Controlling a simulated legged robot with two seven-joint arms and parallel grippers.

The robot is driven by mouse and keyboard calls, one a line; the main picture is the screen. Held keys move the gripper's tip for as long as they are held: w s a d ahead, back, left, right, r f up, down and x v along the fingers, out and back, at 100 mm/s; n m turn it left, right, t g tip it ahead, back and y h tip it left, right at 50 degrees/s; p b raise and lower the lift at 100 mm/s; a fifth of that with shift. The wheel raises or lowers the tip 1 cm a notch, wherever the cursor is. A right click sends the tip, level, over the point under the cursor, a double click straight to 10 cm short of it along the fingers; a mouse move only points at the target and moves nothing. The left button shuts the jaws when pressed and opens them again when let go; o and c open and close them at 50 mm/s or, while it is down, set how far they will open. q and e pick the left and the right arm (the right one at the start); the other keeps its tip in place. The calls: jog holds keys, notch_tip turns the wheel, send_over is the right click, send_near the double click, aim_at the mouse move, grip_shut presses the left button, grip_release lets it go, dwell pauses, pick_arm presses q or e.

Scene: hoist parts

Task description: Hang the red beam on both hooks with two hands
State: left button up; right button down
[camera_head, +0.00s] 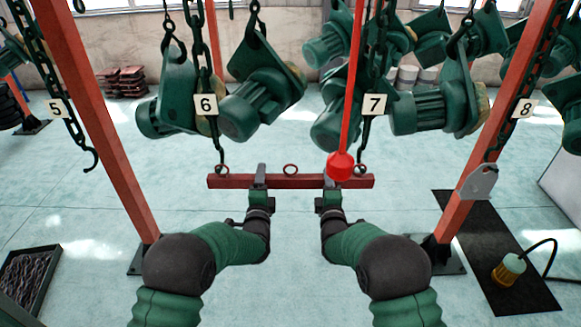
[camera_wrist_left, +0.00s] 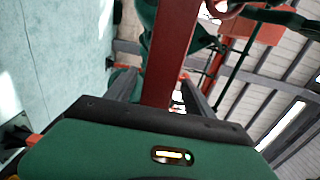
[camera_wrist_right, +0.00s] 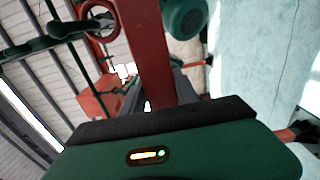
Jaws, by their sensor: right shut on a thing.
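The red beam (camera_head: 290,182) is level in the air in the middle of the head view, with a ring at its middle and one near each end. The beam runs between the fingers in the left wrist view (camera_wrist_left: 170,60) and the right wrist view (camera_wrist_right: 148,60). Chain 6's hook (camera_head: 220,155) and chain 7's hook (camera_head: 362,155) hang at the end rings; I cannot tell whether they pass through.
Green hoist units (camera_head: 255,100) hang behind. Red posts stand at left (camera_head: 105,140) and right (camera_head: 495,120). A lamp (camera_head: 508,270) lies on a dark mat at right.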

pick_arm(q)
jog(key=shift+f, duration=0.15)
pick_arm(e)
jog(key=c, duration=1.4)
grip_release()
jog(key=shift+r, duration=0.1)
jog(key=o, duration=0.6)
jog(key=shift+c, duration=0.2)
jog(key=shift+s, duration=0.1)
pick_arm(q)
jog(key=o, duration=0.3)
pick_arm(e)
jog(key=o, duration=0.3)
